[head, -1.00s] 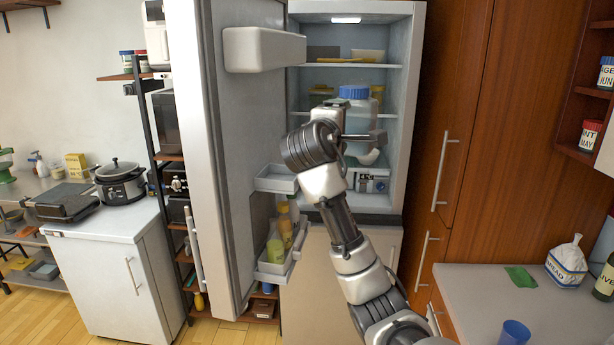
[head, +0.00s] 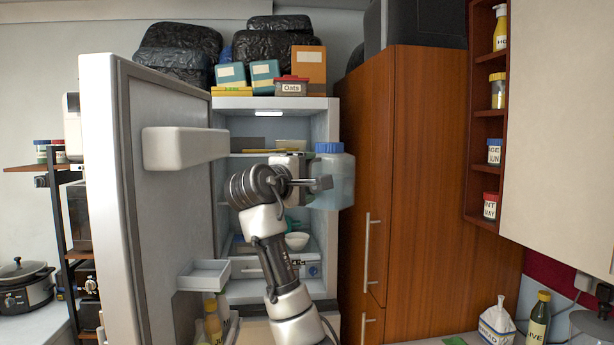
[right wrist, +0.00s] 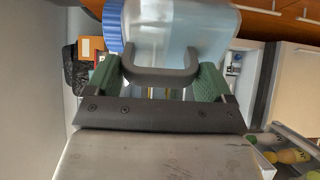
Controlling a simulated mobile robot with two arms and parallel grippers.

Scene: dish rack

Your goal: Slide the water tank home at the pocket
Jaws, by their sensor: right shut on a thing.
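The water tank (head: 336,186) is a clear, bluish container with a blue lid (head: 329,148). In the head view it is upright in front of the right side of the open fridge. My right gripper (head: 306,178) is shut on the tank's dark handle. In the right wrist view the tank (right wrist: 185,32) lies beyond the handle (right wrist: 160,77), with the green finger pads of the gripper (right wrist: 157,84) on both sides. My arm hides part of the tank. I cannot make out the pocket. My left gripper is not in view.
The fridge door (head: 170,210) stands open at left with a door bin (head: 204,275). Inside are shelves and a white bowl (head: 297,241). Boxes and black bags (head: 178,50) lie on top of the fridge. A tall brown cabinet (head: 430,190) stands close on the right.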

